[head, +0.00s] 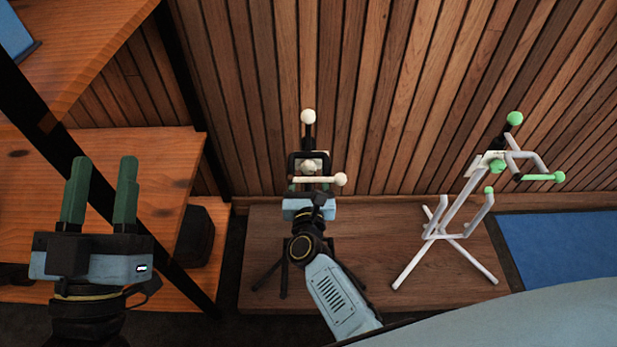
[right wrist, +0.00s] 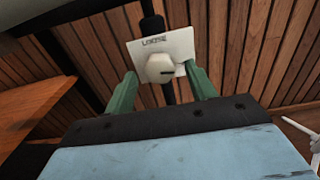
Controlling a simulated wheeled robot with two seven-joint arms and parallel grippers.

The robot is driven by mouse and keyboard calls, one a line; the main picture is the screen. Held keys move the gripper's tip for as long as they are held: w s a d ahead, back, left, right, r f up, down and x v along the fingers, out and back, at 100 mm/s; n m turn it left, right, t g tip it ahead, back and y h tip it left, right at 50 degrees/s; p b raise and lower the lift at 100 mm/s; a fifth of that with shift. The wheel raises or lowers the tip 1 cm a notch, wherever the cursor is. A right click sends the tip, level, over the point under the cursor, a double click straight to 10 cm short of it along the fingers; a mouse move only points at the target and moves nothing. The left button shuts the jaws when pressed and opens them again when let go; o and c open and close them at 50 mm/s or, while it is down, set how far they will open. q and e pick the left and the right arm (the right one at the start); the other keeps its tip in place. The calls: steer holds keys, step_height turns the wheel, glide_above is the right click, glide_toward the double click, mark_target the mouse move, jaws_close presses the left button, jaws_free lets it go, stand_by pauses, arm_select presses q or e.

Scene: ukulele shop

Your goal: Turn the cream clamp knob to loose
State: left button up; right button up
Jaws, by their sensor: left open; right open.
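The cream clamp knob (head: 310,167) is on the dark stand with cream tips, in the middle of the head view. In the right wrist view the knob (right wrist: 160,68) sits on a pale plate (right wrist: 182,45) marked LOOSE along its upper edge. A dark line shows on the knob's lower right side. My right gripper (right wrist: 160,73) is open, with one green finger on each side of the knob. A gap shows between each finger and the knob. In the head view its fingers are mostly hidden. My left gripper (head: 103,162) is open and empty at the left.
A white stand with green tips (head: 460,195) stands to the right on the same low wooden platform (head: 375,225). A blue mat (head: 560,245) lies further right. Wooden shelves (head: 160,160) and a black post are at the left. A slatted wooden wall (head: 390,80) is behind.

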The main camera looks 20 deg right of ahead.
steer(key=shift+w+d, duration=0.1)
steer(key=shift+w, duration=0.15)
steer(key=c, duration=1)
steer(key=shift+o, duration=0.2)
